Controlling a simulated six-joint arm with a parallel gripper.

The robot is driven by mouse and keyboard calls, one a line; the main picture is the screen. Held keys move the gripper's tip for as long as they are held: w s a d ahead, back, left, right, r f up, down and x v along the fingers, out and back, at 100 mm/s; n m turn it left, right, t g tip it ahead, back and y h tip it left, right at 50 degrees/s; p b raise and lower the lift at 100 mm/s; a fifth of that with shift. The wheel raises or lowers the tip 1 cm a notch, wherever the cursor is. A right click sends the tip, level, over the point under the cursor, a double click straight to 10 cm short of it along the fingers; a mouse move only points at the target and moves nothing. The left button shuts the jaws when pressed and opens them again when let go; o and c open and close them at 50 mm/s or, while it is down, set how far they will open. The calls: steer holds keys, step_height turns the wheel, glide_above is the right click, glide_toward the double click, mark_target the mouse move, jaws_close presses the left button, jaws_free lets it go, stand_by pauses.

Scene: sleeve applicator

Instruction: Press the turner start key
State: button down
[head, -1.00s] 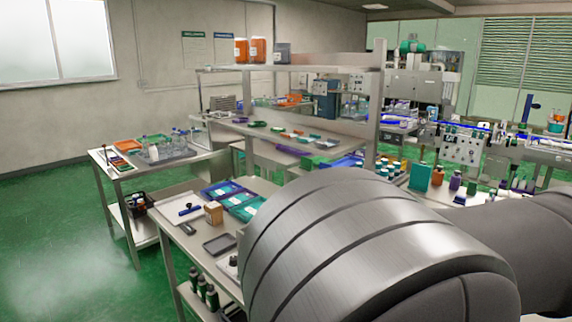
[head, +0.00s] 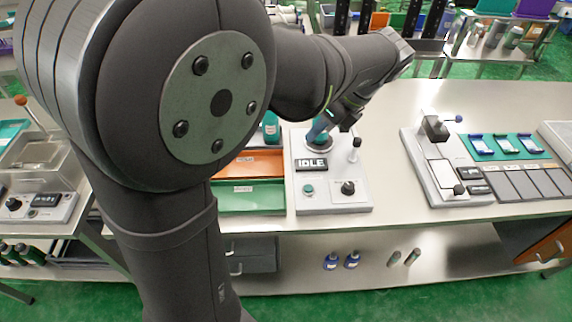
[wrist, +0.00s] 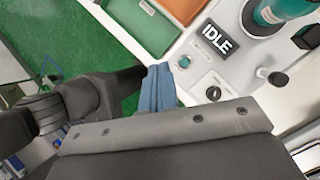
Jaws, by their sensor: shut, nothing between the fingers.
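The turner is a light grey unit (head: 333,203) on the bench, with a black display reading IDLE (head: 311,164). A small green key (head: 308,190) is below the display, left of a black knob (head: 347,188). In the wrist view the key (wrist: 184,62) and knob (wrist: 213,93) are both clear. My gripper (wrist: 158,68) has its blue fingers together, empty. In that picture the fingertips are just left of the key, apparently above the unit and apart from it. In the head view my gripper (head: 318,131) overlaps the turner's round platform.
A teal bottle (wrist: 282,6) stands on the turner's platform. A short post with a dark top (head: 355,144) rises at its right. Orange (head: 250,164) and green (head: 247,197) trays lie left of the unit. Another grey station (head: 440,170) is right; bench between is clear.

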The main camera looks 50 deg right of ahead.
mark_target(312, 189)
step_height(312, 189, down, 7)
steer(key=s+m+t, duration=0.1)
steer(key=m+t, duration=0.2)
steer(key=m, duration=0.3)
steer(key=shift+r+t, duration=0.15)
steer(key=shift+t, duration=0.25)
steer(key=shift+a+f, duration=0.1)
steer(key=shift+f, duration=4.3)
steer(key=shift+f, duration=0.15)
steer(key=shift+f, duration=0.3)
